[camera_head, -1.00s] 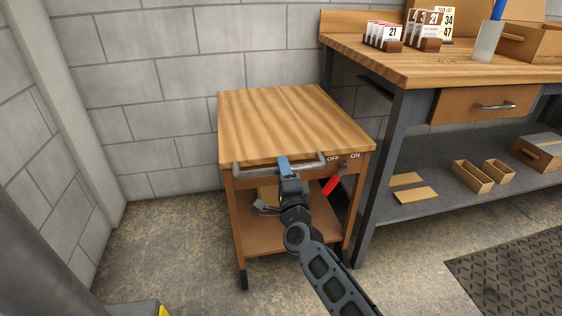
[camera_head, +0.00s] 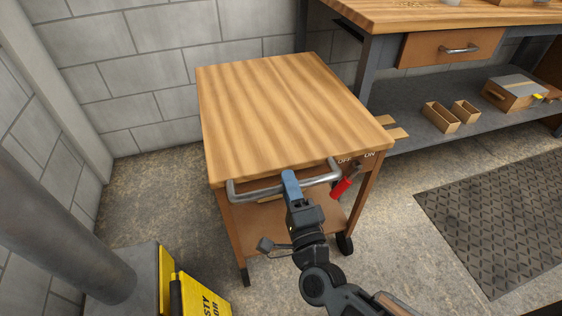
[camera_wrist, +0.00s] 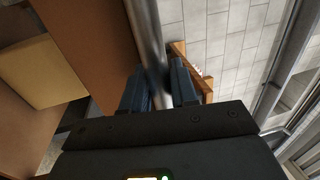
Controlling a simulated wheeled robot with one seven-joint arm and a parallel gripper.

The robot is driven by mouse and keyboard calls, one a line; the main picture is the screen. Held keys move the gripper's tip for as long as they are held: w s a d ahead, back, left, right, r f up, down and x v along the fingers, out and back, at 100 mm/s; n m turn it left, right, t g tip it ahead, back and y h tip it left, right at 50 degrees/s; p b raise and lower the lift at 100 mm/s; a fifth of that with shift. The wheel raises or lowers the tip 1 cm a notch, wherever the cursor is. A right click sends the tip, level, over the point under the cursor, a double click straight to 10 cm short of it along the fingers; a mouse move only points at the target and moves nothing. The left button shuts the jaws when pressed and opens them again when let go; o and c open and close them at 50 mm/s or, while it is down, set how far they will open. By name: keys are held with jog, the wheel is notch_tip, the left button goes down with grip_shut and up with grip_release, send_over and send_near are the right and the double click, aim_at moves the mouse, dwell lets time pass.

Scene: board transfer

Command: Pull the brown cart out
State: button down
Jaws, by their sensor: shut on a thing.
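The brown cart (camera_head: 285,100) has a striped wooden top, a lower shelf and wheels, and stands in the middle of the head view. A grey metal handle (camera_head: 251,190) runs along its front edge. My gripper (camera_head: 290,182) is shut on the handle near its middle. In the wrist view the handle bar (camera_wrist: 148,40) passes between the two fingers of my gripper (camera_wrist: 160,88). A red lever (camera_head: 341,188) hangs at the cart's front right, below the OFF and ON labels. My gripper and arm hide part of the lower shelf.
A workbench (camera_head: 375,14) with a drawer and a lower shelf holding small boxes (camera_head: 440,117) stands at the right. A dark floor mat (camera_head: 500,210) lies in front of it. A yellow sign (camera_head: 205,298) is at the lower left. A block wall (camera_head: 150,50) is behind.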

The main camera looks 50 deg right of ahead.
jog(key=shift+r+v, duration=0.2)
jog(key=shift+v, duration=0.8)
jog(key=shift+r+v, duration=0.2)
jog(key=shift+v, duration=0.8)
jog(key=c, duration=1)
grip_release()
jog(key=shift+a, duration=0.1)
jog(key=v, duration=0.8)
